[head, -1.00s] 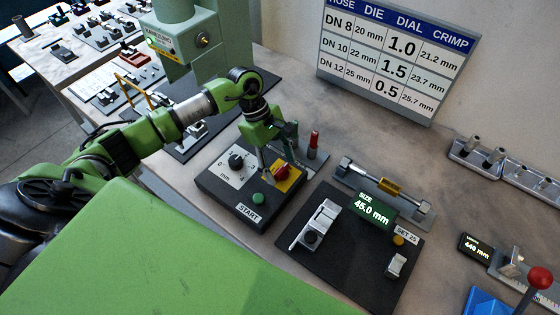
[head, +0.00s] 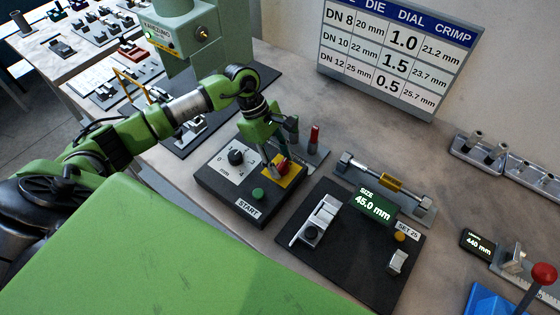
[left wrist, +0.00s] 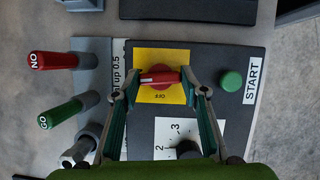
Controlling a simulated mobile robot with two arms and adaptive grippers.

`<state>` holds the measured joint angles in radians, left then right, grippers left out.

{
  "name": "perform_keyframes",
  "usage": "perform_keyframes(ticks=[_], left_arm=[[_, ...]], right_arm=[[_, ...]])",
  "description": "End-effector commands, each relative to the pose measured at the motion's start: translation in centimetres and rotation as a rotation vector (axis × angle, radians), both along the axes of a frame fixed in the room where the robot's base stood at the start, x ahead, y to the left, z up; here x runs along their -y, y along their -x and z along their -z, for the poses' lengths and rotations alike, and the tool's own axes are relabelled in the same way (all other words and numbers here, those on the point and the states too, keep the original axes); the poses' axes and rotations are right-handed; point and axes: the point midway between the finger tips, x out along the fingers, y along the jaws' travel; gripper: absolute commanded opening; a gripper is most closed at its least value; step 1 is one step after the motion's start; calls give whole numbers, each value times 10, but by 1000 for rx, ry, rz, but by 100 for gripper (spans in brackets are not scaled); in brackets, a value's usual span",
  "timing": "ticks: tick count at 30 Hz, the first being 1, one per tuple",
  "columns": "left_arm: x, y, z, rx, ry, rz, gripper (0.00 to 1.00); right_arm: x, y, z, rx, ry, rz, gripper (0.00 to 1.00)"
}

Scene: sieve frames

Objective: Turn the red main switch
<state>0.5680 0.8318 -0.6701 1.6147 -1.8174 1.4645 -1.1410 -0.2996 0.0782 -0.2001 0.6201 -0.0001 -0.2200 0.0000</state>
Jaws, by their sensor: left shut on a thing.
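The red main switch (head: 283,167) sits on a yellow plate (head: 291,178) at the right part of a black control box (head: 222,193). In the left wrist view, its red handle (left wrist: 160,77) lies crosswise on the yellow plate (left wrist: 152,56), with a small OFF mark beside it. My left gripper (head: 276,161) points down at the switch from above. In the left wrist view, my left gripper (left wrist: 161,80) has a fingertip at each end of the handle and is shut on it. My right gripper is not in view.
The box also carries a black dial (head: 236,157) and a green START button (head: 258,194). A red NO pin (left wrist: 52,61) and a green GO pin (left wrist: 60,114) stand close beside the box. A black board with a size display (head: 374,205) lies to the right.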

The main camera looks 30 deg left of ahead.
Motion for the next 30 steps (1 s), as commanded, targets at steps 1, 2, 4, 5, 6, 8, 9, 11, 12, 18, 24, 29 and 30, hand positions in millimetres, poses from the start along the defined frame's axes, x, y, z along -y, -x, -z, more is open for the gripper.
perform_keyframes(ticks=[1, 2, 4, 5, 6, 8, 9, 11, 12, 18, 24, 29, 30], left_arm=[[0, 1, 3, 1, -1, -29, 19], [-1, 1, 4, 1, -1, -51, 19], [-1, 1, 4, 1, -1, -107, 19], [-1, 2, 5, 1, -1, -133, 19], [-1, 2, 5, 3, -1, -169, 19], [-1, 2, 5, 2, -1, -225, 19], [0, 2, 5, 3, -1, -261, 19], [0, 3, 5, 3, 0, -319, 19], [0, 3, 5, 4, 0, -357, 19], [1, 3, 5, 6, 0, -546, 19], [2, 4, 5, 7, 1, -734, 19], [3, 4, 5, 8, 3, -886, 19], [3, 4, 5, 8, 2, -925, 19]], right_arm=[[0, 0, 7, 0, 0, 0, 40], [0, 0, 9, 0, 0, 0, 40], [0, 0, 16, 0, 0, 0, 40], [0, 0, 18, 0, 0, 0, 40], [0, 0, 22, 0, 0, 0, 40], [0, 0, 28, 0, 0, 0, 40], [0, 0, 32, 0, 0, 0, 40], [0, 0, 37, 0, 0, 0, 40], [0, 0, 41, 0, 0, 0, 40], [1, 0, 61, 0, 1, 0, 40], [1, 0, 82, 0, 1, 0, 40], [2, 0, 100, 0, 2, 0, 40], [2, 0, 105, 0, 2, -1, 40]])
